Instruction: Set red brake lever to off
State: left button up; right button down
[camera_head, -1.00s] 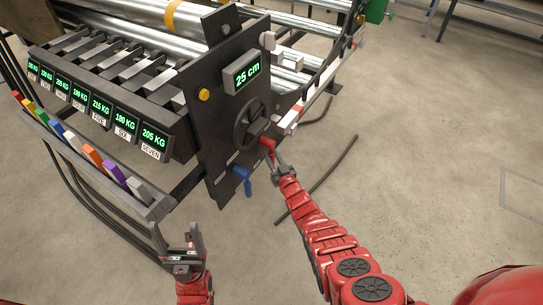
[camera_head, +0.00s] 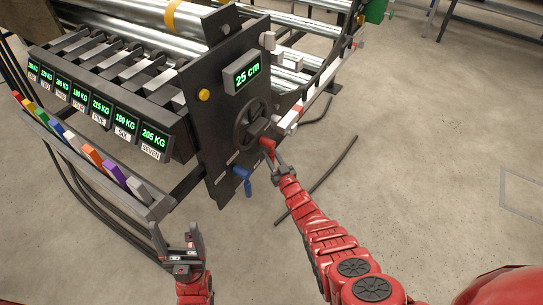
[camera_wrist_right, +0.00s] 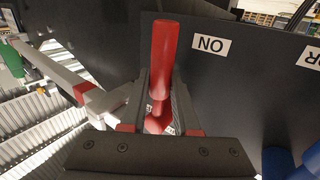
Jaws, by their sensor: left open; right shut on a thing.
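The red brake lever (camera_head: 267,144) sits on the dark machine panel (camera_head: 222,105), just below a black handwheel (camera_head: 250,122). In the right wrist view the red lever (camera_wrist_right: 164,60) stands between my right gripper's fingers (camera_wrist_right: 160,100), with an "ON" label (camera_wrist_right: 210,44) to the right of its tip. My right gripper (camera_head: 275,158) is shut on the lever in the head view. My left gripper (camera_head: 180,245) is open and empty at the lower left, apart from the machine. An "OFF" label is not visible.
A blue lever (camera_head: 243,177) is on the panel's lower part. A 25 cm display (camera_head: 241,72) and a yellow button (camera_head: 204,95) are higher up. Coloured blocks (camera_head: 92,156) line a rail at the left. Open concrete floor (camera_head: 420,150) lies to the right.

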jog(key=shift+f, duration=0.15)
jog(key=shift+f+b, duration=0.1)
jog(key=shift+b, duration=0.2)
jog(key=shift+w+n+b, duration=0.1)
jog(key=shift+n+b, duration=0.3)
jog(key=shift+b, duration=0.3)
jog(key=shift+w+d+r+n+t+y+b, duration=0.4)
jog(key=shift+n+b, duration=0.65)
jog(key=shift+b, duration=1.05)
jog(key=shift+w+d+r+n+t+y+b, duration=0.1)
jog(key=shift+w+d+n+t+y+b, duration=0.3)
jog(key=shift+n+b, duration=1.25)
jog(key=shift+w+d+r+n+t+y+b, duration=0.2)
jog(key=shift+w+n+t+y+b, duration=0.4)
jog(key=shift+b, duration=2)
jog(key=shift+s+r, duration=0.1)
jog(key=c, duration=0.9)
grip_release()
